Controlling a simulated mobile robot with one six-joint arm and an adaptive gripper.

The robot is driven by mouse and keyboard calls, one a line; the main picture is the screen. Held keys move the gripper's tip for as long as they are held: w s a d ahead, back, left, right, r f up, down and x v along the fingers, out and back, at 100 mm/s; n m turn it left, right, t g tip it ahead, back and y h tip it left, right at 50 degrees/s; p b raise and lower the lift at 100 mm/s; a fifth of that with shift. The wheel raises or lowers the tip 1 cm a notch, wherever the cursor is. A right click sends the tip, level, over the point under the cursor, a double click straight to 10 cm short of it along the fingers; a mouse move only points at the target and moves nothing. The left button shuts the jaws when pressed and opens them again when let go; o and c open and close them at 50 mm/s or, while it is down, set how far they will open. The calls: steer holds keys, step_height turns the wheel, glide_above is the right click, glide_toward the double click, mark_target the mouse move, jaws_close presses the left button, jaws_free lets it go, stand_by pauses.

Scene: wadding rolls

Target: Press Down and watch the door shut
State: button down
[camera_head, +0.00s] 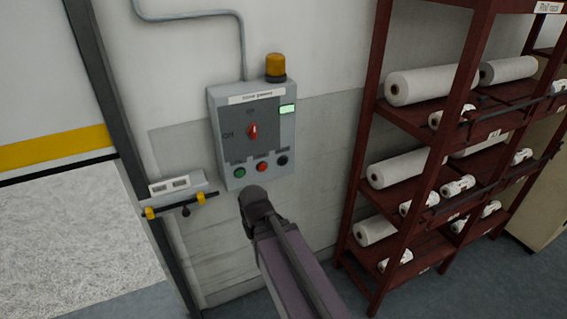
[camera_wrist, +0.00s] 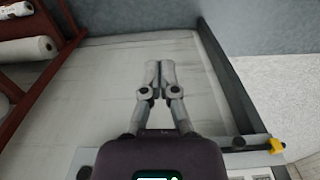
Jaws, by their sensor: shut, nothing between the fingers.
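The grey control box (camera_head: 252,135) is on the wall in the head view. It has a red rotary switch (camera_head: 253,131), a lit pale green display (camera_head: 287,110) and a row of green (camera_head: 240,173), red (camera_head: 262,167) and black (camera_head: 282,160) buttons. My gripper (camera_wrist: 158,72) is shut and empty in the wrist view. In the head view my arm's end is just below the box, and its fingers cannot be made out. A white panel with a yellow band (camera_head: 52,148), apparently the door, stands at left above a pale speckled surface.
An amber beacon (camera_head: 275,67) tops the box. A small bracket unit with yellow clamps (camera_head: 180,190) sticks out beside a dark post (camera_head: 128,150). A dark red rack (camera_head: 455,178) with several white rolls stands at right. Bare wall lies between box and rack.

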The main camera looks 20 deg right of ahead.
mark_target(283, 161)
steer(key=w+d+f+n+t+y+b, duration=0.1)
steer(key=w+d+f+t+y+b, duration=0.1)
steer(key=w+d+y+b, duration=0.3)
steer(key=w+d+f+t+y+b, duration=0.1)
steer(key=w+t+y+b, duration=0.15)
steer(key=w, duration=0.45)
steer(key=w+d+r+t+y+b, duration=0.2)
steer(key=w+d+t+b, duration=0.1)
steer(key=d, duration=0.5)
steer(key=w+d+r+n+t+y+b, duration=0.1)
steer(key=w+d+r+t+y+b, duration=0.1)
steer(key=d, duration=0.7)
steer(key=w+r+t+b, duration=0.1)
steer(key=w, duration=0.1)
steer(key=shift+w+d+r+t, duration=0.2)
steer(key=shift+w+d+t, duration=0.1)
steer(key=shift+w+t, duration=0.1)
steer(key=shift+w+y, duration=0.1)
steer(key=shift+y, duration=0.15)
steer(key=shift+w+a, duration=0.15)
steer(key=shift+w, duration=4.15)
